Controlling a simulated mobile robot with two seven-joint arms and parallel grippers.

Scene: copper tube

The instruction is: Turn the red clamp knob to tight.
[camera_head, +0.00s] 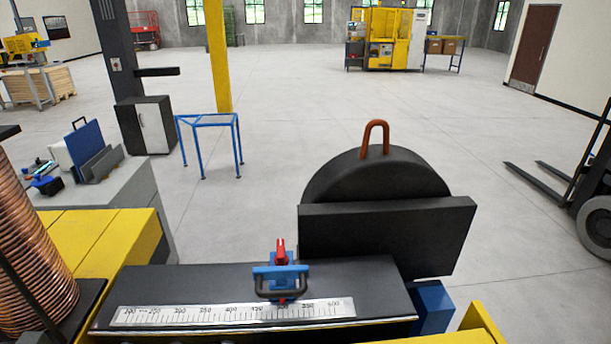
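The red clamp knob (281,250) stands upright on top of a blue clamp block (280,272). The block sits on a dark bench with a white ruler scale (235,312) along its front, near the right part of the scale. A dark curved handle (281,293) is on the front of the block. Neither of my grippers is in view.
A dark round guard (385,178) with a flat plate and an orange-red handle (375,138) stands right behind the clamp. A coil of copper tube (35,245) stands at the left. A yellow cabinet (95,240) lies between coil and bench. Open floor spreads behind.

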